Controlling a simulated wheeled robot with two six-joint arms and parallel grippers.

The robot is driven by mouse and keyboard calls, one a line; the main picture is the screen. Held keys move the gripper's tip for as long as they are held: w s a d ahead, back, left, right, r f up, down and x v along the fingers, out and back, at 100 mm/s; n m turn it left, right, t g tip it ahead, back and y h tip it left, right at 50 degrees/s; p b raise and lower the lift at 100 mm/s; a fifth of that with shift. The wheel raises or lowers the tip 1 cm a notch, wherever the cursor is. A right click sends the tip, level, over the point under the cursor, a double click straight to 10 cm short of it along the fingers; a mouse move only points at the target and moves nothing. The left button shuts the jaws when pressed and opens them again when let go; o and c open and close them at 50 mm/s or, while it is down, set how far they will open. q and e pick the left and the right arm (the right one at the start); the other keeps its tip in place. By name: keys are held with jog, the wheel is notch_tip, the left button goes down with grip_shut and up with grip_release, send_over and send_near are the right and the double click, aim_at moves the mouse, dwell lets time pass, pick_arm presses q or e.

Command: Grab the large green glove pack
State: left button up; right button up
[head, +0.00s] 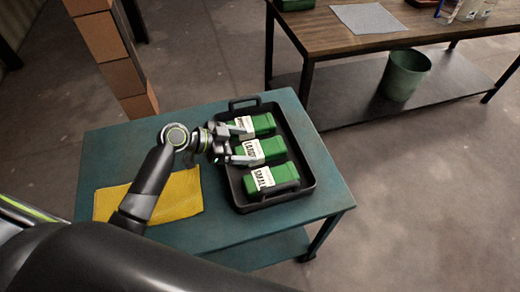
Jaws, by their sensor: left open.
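Three green glove packs with white labels lie in a black tray (309,185). The middle pack (272,147) has a label that seems to read LARGE. The near pack (284,175) seems to read SMALL. The far pack's (263,123) label is partly hidden by a finger. My left gripper (240,144) comes in from the left and is open. Its two fingers appear on either side of the middle pack's left end. I cannot tell whether they touch it. My right gripper is not in view.
The tray stands on a teal table (325,190) with a yellow cloth (180,197) at left. Stacked cardboard boxes (108,45) stand behind it. At the upper right is a wooden bench (325,38) with a grey mat (368,17) and a green bucket (404,76) on its lower shelf.

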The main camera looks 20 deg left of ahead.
aim_at(260, 148)
pick_arm(q)
jog(key=shift+s+p+x, duration=0.1)
jog(key=shift+p+x, duration=0.2)
jog(key=shift+x, duration=1.15)
jog(key=shift+s+p+x, duration=0.15)
jog(key=shift+p+x, duration=0.1)
jog(key=shift+x, duration=1.15)
jog(key=shift+f, duration=0.1)
jog(key=shift+c, duration=0.4)
jog(key=c, duration=1)
jog(key=shift+c, duration=0.2)
